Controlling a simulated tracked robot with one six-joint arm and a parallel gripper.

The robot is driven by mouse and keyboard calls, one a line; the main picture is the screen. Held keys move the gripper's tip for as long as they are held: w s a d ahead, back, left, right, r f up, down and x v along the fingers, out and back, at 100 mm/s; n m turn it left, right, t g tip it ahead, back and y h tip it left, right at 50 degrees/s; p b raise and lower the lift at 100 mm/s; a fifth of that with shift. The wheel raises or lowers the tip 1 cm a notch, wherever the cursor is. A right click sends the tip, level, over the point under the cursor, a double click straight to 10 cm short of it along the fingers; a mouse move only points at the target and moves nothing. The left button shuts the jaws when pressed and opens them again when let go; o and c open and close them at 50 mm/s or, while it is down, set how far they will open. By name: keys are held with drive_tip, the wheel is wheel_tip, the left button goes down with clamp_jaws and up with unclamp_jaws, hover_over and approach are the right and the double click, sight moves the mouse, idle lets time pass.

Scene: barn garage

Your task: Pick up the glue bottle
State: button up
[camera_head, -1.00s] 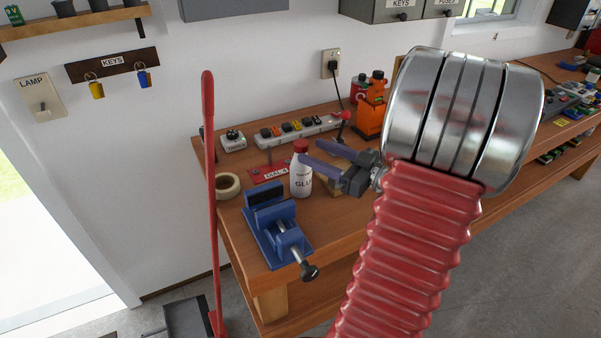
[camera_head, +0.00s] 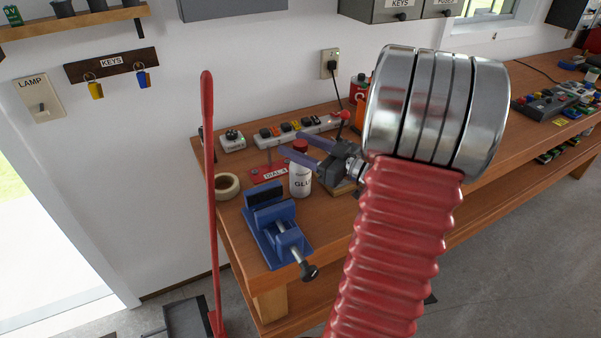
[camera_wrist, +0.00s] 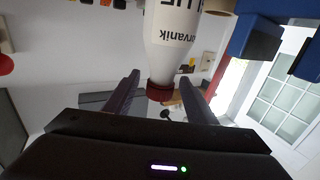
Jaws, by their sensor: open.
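The glue bottle (camera_head: 300,178) is white with a red cap and stands upright on the wooden workbench. My gripper (camera_head: 289,145) is open, with its two dark purple fingers reaching leftward at about the height of the cap. In the head view one finger passes behind the cap and the other lies just in front of it. In the wrist view the bottle (camera_wrist: 172,42) appears upside down, and its red cap (camera_wrist: 160,92) lies between the spread fingers (camera_wrist: 158,95). I cannot tell whether a finger touches it.
A blue vise (camera_head: 272,225) stands in front of the bottle. A power strip (camera_head: 292,129) runs along the wall. A red-handled tool (camera_head: 210,190) stands upright at the bench's left end.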

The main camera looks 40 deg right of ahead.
drive_tip(key=w, duration=0.3)
drive_tip(key=shift+w+a, duration=0.15)
drive_tip(key=shift+a, duration=0.2)
drive_tip(key=shift+c, duration=0.4)
clamp_jaws()
idle(0.5)
